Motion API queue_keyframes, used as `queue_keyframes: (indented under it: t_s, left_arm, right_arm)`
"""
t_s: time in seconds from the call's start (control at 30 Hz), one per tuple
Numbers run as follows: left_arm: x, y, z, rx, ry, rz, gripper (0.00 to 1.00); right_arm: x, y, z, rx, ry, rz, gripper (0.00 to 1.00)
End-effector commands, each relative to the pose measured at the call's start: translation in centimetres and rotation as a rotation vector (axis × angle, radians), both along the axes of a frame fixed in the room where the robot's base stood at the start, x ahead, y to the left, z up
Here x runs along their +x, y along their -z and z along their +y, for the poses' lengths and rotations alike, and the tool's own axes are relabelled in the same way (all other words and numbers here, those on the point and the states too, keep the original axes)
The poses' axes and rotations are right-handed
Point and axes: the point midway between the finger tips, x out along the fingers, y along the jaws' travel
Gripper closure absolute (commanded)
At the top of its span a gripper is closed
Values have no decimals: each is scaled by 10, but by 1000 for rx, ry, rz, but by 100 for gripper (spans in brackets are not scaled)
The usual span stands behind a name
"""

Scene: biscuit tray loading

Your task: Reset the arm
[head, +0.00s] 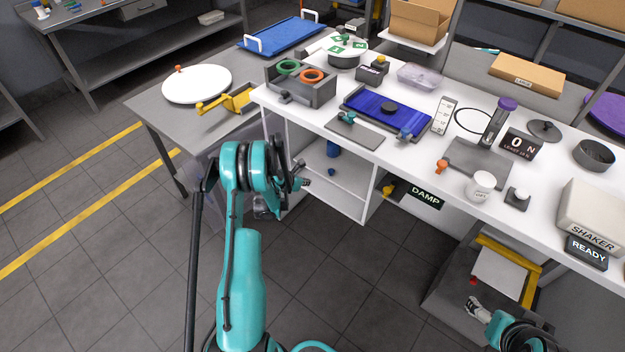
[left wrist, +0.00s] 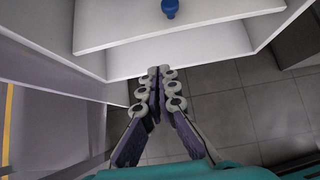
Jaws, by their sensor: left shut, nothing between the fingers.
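My left gripper (head: 299,178) hangs in front of the white bench, below the level of its top, near the open shelf. In the left wrist view its fingers (left wrist: 159,80) are together with nothing between them. The teal left arm rises from the bottom of the head view and bends at the elbow, which hides part of the bench's left end. My right gripper (head: 474,307) shows small at the lower right, low beside the bench; whether its fingers are open or shut is unclear.
A blue object (left wrist: 170,8) is on the shelf. Open tiled floor lies left.

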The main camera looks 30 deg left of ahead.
Motion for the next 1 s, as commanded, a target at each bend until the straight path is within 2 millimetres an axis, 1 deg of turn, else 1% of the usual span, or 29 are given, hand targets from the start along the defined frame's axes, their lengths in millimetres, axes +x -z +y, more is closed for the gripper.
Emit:
queue_keyframes:
  t_s: [0.03,0.1,0.27,0.5,0.57,0.6,0.67,0.77,0.8,0.87,0.9,0.97,1.0]
  left_arm:
    - [-8,-11,1,0,-3,0,100]
    - [-16,-18,2,0,-1,-1,100]
    - [-27,-28,3,-1,-1,-1,100]
    - [-29,-30,2,1,2,0,100]
    - [-28,-35,0,15,18,1,100]
    - [-27,-41,-3,33,38,2,100]
    - [-24,-56,-11,80,89,5,100]
    - [-21,-94,-33,204,225,11,100]
    - [-21,-113,-44,266,294,13,100]
    - [-23,-140,-63,363,403,17,100]
    - [-26,-157,-74,427,475,20,100]
    - [-32,-182,-93,524,585,21,100]
    - [-37,-198,-106,586,660,21,100]
  right_arm:
    - [0,-7,0,0,0,0,28]
    - [0,-10,0,0,0,0,28]
    - [0,-14,0,0,0,0,28]
    - [0,-14,0,0,0,0,28]
    - [0,-14,0,0,0,0,28]
    - [0,-14,0,0,0,0,28]
    - [0,-14,0,0,0,0,28]
    - [0,-14,0,0,0,0,28]
    - [0,-14,0,0,0,0,28]
    - [0,-14,0,0,0,0,28]
    - [0,-14,0,0,0,0,28]
    - [0,-14,0,0,0,0,28]
    - [0,-14,0,0,0,0,28]
